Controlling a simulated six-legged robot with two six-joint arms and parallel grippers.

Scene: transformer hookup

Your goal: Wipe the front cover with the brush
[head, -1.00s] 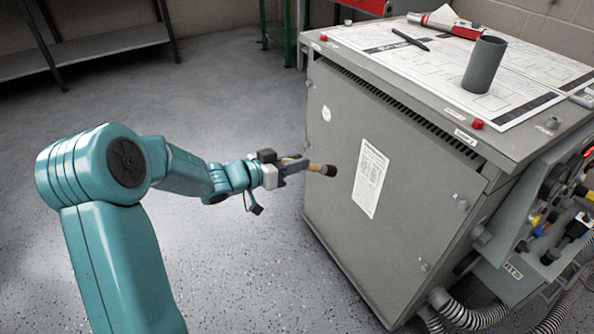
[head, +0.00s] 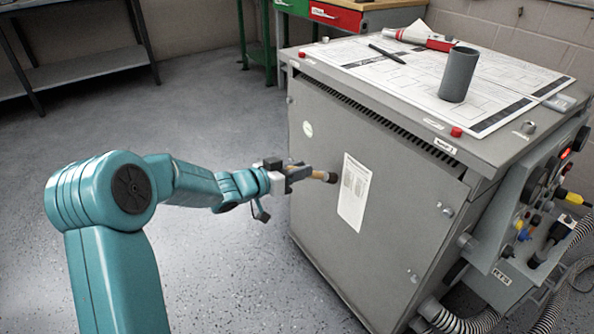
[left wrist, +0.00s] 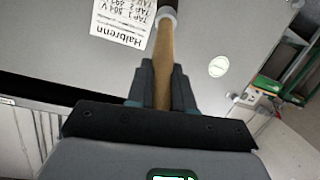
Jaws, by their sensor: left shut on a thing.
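The front cover (head: 315,190) is the large grey panel on the cabinet's near side, with a white printed label (head: 354,192) and a small round sticker. My left gripper (head: 305,172) is shut on the brush (head: 325,176), holding it by its wooden handle. The brush points right, its dark tip just in front of the cover, left of the label. Whether the tip touches the cover I cannot tell. In the left wrist view the brush handle (left wrist: 164,62) runs up from between the fingers toward the cover (left wrist: 215,30); the bristles are cut off at the top. My right gripper is not in view.
The cabinet top (head: 490,150) holds a paper diagram, a grey cup (head: 459,75), a pen (head: 387,54) and a red and white tool (head: 420,38). A panel with knobs and cables (head: 540,220) juts out at right. Hoses lie low right. Floor at left is clear.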

